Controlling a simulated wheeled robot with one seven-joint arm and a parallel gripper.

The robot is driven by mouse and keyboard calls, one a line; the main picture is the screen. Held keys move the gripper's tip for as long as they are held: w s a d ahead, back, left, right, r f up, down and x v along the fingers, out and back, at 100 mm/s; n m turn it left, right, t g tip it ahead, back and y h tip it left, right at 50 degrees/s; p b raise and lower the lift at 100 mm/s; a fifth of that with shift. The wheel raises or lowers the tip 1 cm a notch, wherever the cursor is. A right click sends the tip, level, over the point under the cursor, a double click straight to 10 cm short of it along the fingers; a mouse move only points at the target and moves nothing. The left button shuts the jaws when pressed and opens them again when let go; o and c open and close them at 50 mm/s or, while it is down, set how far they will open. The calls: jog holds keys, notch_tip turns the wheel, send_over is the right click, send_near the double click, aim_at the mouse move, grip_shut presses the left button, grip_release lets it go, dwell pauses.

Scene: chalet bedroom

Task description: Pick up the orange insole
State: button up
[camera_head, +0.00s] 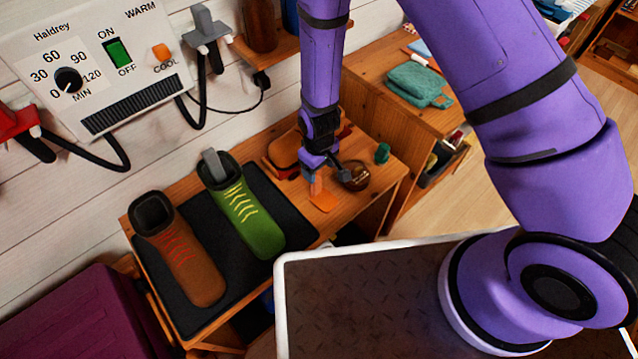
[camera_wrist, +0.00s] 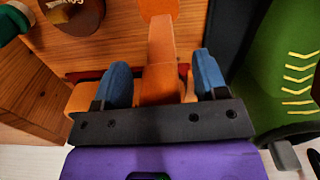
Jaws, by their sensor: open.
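The orange insole (camera_head: 325,202) shows in the head view at the right part of the wooden bench, right of the green boot, partly hidden by my gripper (camera_head: 314,178). In the wrist view the long orange insole (camera_wrist: 160,50) runs up the middle, between the two blue fingertips of my gripper (camera_wrist: 163,78). The fingers are open, with a gap on each side of the insole. Whether the fingertips are level with it is hard to tell.
A green boot (camera_head: 247,217) and a brown boot (camera_head: 192,268) stand on a black mat (camera_head: 283,196) to the left. A round brown tin (camera_head: 354,175) and a small green object (camera_head: 382,153) sit close on the right. An orange-brown item (camera_head: 285,150) lies behind my gripper.

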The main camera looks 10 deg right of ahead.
grip_shut()
dwell(0.4)
